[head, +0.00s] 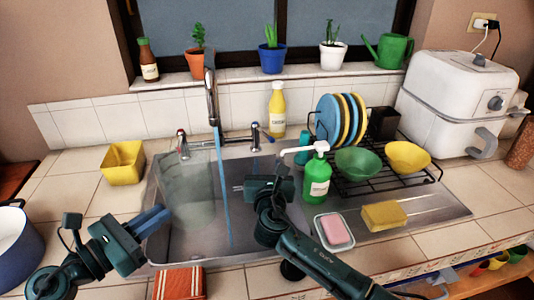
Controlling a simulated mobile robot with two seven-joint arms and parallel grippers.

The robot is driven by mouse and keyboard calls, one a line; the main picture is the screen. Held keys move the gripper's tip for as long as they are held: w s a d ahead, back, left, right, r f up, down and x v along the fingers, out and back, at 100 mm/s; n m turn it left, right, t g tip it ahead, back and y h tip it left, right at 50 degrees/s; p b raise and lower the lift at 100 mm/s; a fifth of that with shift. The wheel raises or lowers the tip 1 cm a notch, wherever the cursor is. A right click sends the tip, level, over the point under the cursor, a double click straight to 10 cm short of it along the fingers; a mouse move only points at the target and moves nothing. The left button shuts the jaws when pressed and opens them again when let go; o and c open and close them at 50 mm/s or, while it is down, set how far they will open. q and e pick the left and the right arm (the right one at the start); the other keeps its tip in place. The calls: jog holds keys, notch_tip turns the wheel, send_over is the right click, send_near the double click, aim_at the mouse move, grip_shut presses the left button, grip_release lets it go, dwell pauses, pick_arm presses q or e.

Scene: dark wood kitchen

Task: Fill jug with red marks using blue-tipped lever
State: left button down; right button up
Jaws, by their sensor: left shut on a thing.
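A clear, see-through jug (186,192) stands in the left part of the sink; I cannot make out its red marks or its water level. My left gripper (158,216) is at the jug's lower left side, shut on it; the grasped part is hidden. The blue-tipped lever (268,136) is on the right of the tap and the red-tipped lever (181,134) on the left. A blue water stream (222,175) runs from the spout (211,97) down by the jug's right side. My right gripper (240,188) is over the sink, below the blue-tipped lever and apart from it; its finger gap is unclear.
A green soap bottle (317,178) stands close right of my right gripper. A yellow container (123,163) stands left of the sink. A red cloth (179,284) lies in front.

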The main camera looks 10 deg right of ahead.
aim_at(264, 136)
jog(key=w+a+m+g+y, duration=0.15)
jog(key=a+m+y, duration=0.3)
jog(key=m, duration=0.55)
jog(key=w+a+m+g+y, duration=0.1)
jog(key=w+a+m+y, duration=0.3)
jog(key=m, duration=0.7)
jog(key=w+d+m+t+h, duration=0.1)
jog(key=d+m+h, duration=0.1)
jog(key=m, duration=0.8)
jog(key=w+d+m+t+h, duration=0.1)
jog(key=d+m, duration=0.3)
jog(key=m, duration=0.6)
jog(key=w+d+m+t+h, duration=0.1)
jog(key=d+m+h, duration=0.3)
jog(key=m, duration=0.7)
jog(key=shift+r, duration=0.25)
jog(key=shift+w+d+f, duration=0.1)
jog(key=shift+w, duration=3.15)
jog(key=shift+w+d, duration=0.3)
jog(key=shift+w, duration=0.15)
